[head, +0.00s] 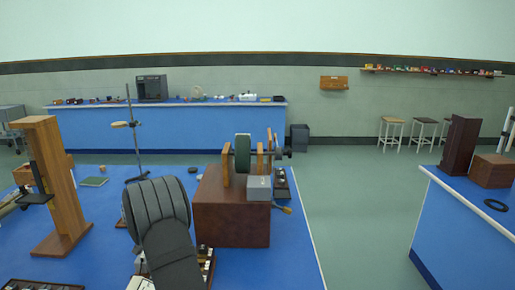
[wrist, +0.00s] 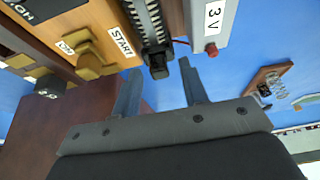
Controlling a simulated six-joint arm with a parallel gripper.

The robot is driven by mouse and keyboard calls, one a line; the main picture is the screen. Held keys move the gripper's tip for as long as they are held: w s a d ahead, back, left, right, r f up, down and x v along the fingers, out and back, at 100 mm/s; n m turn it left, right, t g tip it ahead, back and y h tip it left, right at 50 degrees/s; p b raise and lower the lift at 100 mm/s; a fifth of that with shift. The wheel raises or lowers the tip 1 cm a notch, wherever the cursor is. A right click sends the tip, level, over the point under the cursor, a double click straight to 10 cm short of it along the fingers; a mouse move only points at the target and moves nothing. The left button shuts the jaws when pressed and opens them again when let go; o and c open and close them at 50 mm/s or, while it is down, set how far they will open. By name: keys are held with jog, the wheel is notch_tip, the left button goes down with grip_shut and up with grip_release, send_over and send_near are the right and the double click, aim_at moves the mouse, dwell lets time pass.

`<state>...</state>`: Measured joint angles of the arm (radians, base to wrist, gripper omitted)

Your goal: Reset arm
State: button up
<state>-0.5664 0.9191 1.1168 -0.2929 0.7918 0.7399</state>
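My gripper (wrist: 160,72) shows in the wrist view with its two grey fingers spread apart and nothing held between them. A black rod-like part with a square knob (wrist: 157,66) lies just beyond the fingertips; I cannot tell whether they touch it. A wooden panel with a START label (wrist: 121,42) and a brass lever (wrist: 88,50) is at the upper left. A grey box marked 3 V (wrist: 211,22), with a red terminal, is at the upper right. In the head view my dark arm fills the lower middle and hides the gripper.
A brown box (head: 232,222) carrying a green wheel (head: 242,153) stands right of my arm. A wooden stand (head: 52,185) and a thin metal stand (head: 132,130) are to the left. A green aisle separates this bench from the right blue bench (head: 455,225).

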jog(key=shift+r, duration=0.25)
jog(key=v, duration=1.7)
jog(key=x, duration=1.7)
jog(key=shift+f, duration=0.15)
jog(key=shift+s+f, duration=0.15)
jog(key=shift+s, duration=0.1)
jog(key=s, duration=0.4)
jog(key=shift+s, duration=0.35)
jog(key=v, duration=1.7)
jog(key=w+d+r+g+y, duration=0.1)
jog(key=d+r+g+y, duration=0.1)
jog(key=d+r+y, duration=0.2)
jog(key=shift+w+d+r, duration=0.4)
jog(key=shift+d+r, duration=0.7)
jog(key=shift+d, duration=1.2)
